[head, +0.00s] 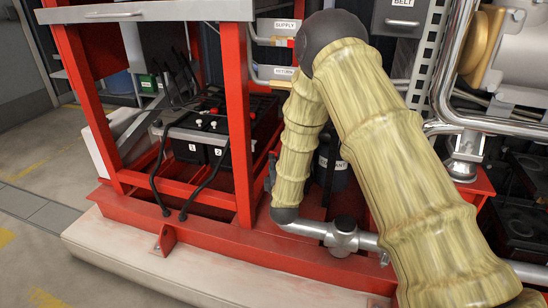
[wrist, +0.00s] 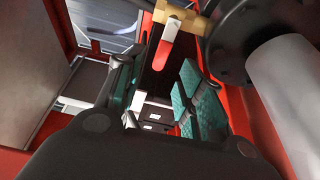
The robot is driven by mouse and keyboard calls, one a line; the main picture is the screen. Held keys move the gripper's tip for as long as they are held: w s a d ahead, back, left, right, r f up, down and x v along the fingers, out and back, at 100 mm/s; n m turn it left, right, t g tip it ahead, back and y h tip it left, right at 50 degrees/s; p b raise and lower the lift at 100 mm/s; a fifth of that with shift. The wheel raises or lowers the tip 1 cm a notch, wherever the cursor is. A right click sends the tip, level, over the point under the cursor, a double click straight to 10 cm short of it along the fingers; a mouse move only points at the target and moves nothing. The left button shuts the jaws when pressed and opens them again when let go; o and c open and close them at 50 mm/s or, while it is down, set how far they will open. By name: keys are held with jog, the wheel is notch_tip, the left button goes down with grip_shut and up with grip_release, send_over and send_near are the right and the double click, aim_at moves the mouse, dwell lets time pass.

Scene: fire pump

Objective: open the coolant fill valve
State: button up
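In the wrist view a brass valve body (wrist: 176,14) sits at the top. A red lever (wrist: 163,52) with a pale band hangs from it, slightly tilted. I cannot tell how far the lever is from the pads. In the head view a dark container (head: 334,172) has a label ending in "ANT", partly hidden behind my arm. My fingers cannot be made out there.
Red frame posts (head: 237,120) and a red base rail (head: 200,245) stand around the work area. Batteries (head: 205,145) with black cables lie to the left. A grey cylinder (wrist: 285,85) and a dark round flange (wrist: 245,40) are close on the right in the wrist view.

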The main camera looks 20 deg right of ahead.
aim_at(275, 153)
jog(key=b+x, duration=0.2)
jog(key=x, duration=0.5)
jog(key=shift+w, duration=0.25)
grip_shut()
